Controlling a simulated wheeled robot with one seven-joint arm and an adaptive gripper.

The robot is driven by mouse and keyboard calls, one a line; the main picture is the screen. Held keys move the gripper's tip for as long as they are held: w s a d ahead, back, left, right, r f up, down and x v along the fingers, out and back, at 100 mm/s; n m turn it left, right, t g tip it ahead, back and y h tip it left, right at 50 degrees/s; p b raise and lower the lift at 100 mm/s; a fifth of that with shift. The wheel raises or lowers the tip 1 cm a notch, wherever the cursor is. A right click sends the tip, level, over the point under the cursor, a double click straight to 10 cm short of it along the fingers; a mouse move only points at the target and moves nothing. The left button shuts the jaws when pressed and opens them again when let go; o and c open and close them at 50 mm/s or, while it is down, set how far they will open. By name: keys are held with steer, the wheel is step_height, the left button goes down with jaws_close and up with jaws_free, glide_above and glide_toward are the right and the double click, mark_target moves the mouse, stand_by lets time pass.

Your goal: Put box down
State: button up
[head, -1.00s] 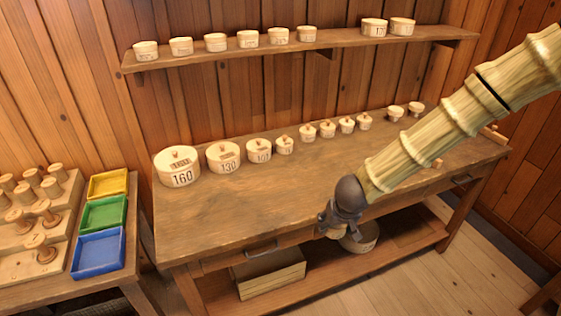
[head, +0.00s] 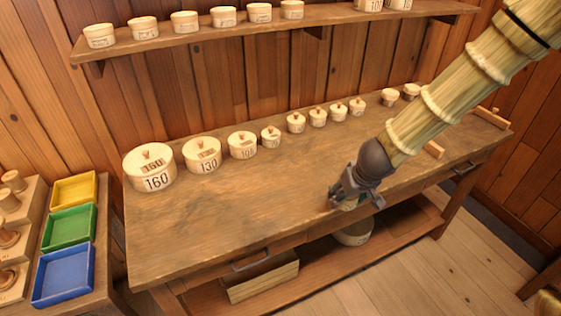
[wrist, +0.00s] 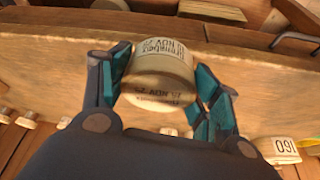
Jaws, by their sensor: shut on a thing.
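My gripper (wrist: 163,88) is shut on a small pale round wooden box (wrist: 160,72) with dark lettering, which shows upside down in the wrist view. The teal finger pads press on both sides of it. In the head view my gripper (head: 355,198) is at the front edge of the wooden workbench (head: 240,215), right of its middle. The box is mostly hidden there by the fingers. I cannot tell how high it is above the bench top.
Round lidded boxes, with a big 160 box (head: 150,170) and a 130 box (head: 202,155), stand in a row along the back. A wall shelf (head: 270,30) holds more. Coloured trays (head: 65,272) lie at left. The bench's front left is clear. A crate (head: 262,278) sits below.

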steer(key=shift+w+d+r, duration=0.1)
steer(key=shift+w+d, duration=0.1)
steer(key=shift+d, duration=0.1)
steer(key=p, duration=0.6)
glide_above(326, 175)
steer(key=s, duration=0.1)
steer(key=shift+s+d+f, duration=0.15)
steer(key=shift+s+f, duration=0.05)
steer(key=shift+f, duration=0.45)
steer(key=shift+f+b, duration=0.55)
steer(key=shift+f, duration=1.3)
steer(key=shift+f, duration=0.1)
steer(key=o, duration=1)
steer(key=shift+c, duration=0.2)
steer(key=p+v, duration=0.2)
steer(key=v, duration=1)
